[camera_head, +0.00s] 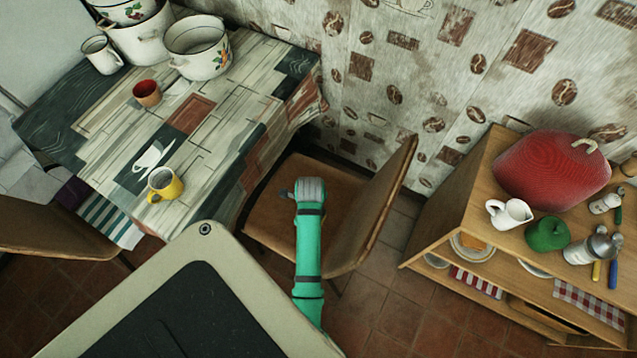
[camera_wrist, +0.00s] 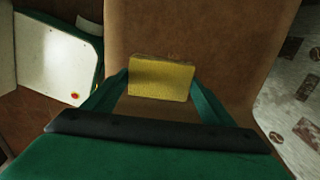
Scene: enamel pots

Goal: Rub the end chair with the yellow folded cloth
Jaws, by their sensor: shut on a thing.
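The end chair (camera_head: 372,212) is brown wood and stands at the table's right end, its seat (camera_head: 268,226) facing the table. My green arm reaches over the seat. My gripper (camera_wrist: 161,90) is shut on the yellow folded cloth (camera_wrist: 160,72), held between its two green fingers. In the wrist view the cloth is in front of the brown chair (camera_wrist: 190,28). I cannot tell whether it touches the wood. In the head view the cloth is hidden under my wrist.
The table (camera_head: 95,105) holds enamel pots (camera_head: 198,50), a white mug (camera_head: 102,55), a red cup (camera_head: 147,93) and a yellow mug (camera_head: 164,185). A wooden shelf unit (camera_head: 470,195) stands right. Another chair (camera_head: 50,228) is at left. Some floor between chair and shelf is clear.

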